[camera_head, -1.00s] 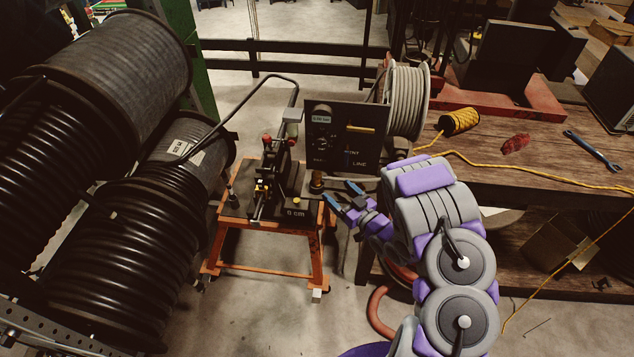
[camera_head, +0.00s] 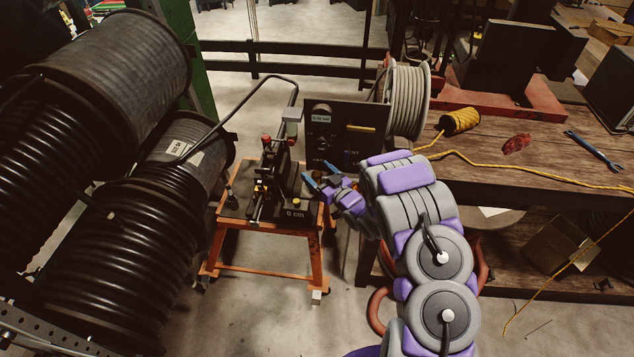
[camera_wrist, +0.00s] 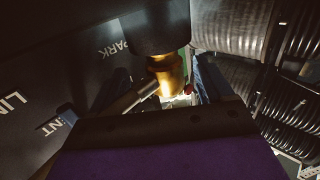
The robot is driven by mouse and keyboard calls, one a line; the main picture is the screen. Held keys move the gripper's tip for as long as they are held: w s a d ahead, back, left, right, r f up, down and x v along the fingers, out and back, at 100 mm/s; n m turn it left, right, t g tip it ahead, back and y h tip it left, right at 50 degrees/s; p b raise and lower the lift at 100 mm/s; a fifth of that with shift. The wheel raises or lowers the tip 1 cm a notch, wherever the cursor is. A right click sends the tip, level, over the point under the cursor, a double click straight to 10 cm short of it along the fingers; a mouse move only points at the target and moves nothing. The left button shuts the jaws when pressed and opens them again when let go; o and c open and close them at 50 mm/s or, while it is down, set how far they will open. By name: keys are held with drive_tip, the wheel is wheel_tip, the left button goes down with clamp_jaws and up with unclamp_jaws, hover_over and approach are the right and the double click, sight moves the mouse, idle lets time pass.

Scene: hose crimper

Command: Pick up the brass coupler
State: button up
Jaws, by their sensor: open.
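The brass coupler (camera_wrist: 168,74) shows in the wrist view as a shiny gold piece against a black cylinder (camera_wrist: 155,28). In the head view it is not clearly visible near my fingers. My gripper (camera_head: 320,174) is open, its blue fingers at the right side of the black crimper (camera_head: 277,184). In the wrist view a dark blue finger (camera_wrist: 209,80) stands to the right of the coupler. The coupler appears to lie in front of the open jaws; I cannot tell whether a finger touches it.
The crimper stands on an orange stand (camera_head: 265,273). A black panel (camera_head: 345,132) rises just behind my gripper. Large black hose reels (camera_head: 110,235) fill the left. A wooden workbench (camera_head: 490,180) with yellow cord and a blue wrench (camera_head: 595,151) is at right.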

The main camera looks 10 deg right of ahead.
drive_tip(key=shift+c, duration=0.4)
drive_tip(key=shift+s, duration=0.1)
drive_tip(key=c, duration=1.3)
